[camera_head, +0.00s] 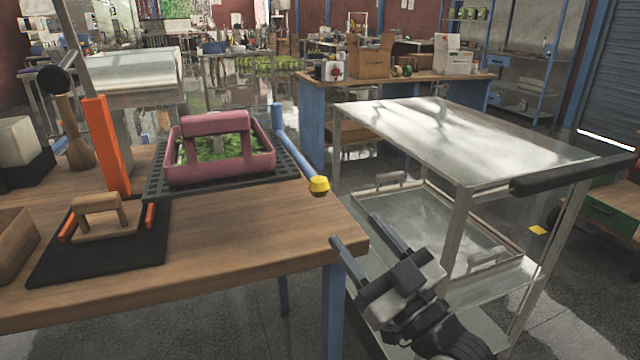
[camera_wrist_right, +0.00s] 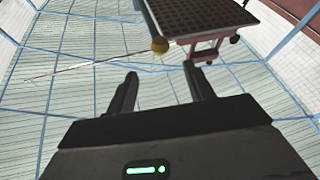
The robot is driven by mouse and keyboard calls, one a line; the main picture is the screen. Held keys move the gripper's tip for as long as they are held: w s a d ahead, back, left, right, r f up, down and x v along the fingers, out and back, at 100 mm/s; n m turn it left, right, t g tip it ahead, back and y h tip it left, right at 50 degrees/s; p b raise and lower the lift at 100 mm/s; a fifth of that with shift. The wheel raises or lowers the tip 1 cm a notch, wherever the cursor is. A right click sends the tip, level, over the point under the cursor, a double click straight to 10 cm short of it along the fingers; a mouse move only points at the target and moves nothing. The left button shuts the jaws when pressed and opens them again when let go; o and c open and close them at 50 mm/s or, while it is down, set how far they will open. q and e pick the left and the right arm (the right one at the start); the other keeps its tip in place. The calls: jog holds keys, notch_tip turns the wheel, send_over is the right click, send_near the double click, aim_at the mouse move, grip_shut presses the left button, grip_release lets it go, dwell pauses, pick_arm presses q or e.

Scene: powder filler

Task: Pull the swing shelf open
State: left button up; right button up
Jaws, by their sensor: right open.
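The swing shelf (camera_head: 280,168) is a black perforated plate at the back edge of the wooden table. A blue bar (camera_head: 295,147) runs along its right side and ends in a yellow ball knob (camera_head: 319,185). In the right wrist view the shelf (camera_wrist_right: 205,14) and knob (camera_wrist_right: 160,45) show upper centre-right, beyond the fingers. My right gripper (camera_head: 357,229) is open and empty, below and right of the knob, apart from it. It also shows in the right wrist view (camera_wrist_right: 160,73) with nothing between its fingers. My left gripper is not in view.
A pink handled tray (camera_head: 220,170) with green contents stands on the shelf. The wooden table (camera_head: 220,240) carries a black mat and an orange post (camera_head: 106,145). A metal cart (camera_head: 450,145) with a black handle stands close to my right gripper's right.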

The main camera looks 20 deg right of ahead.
aim_at(325, 194)
jog(key=p+x, duration=0.1)
jog(key=x, duration=1)
jog(key=shift+w, duration=0.2)
grip_shut()
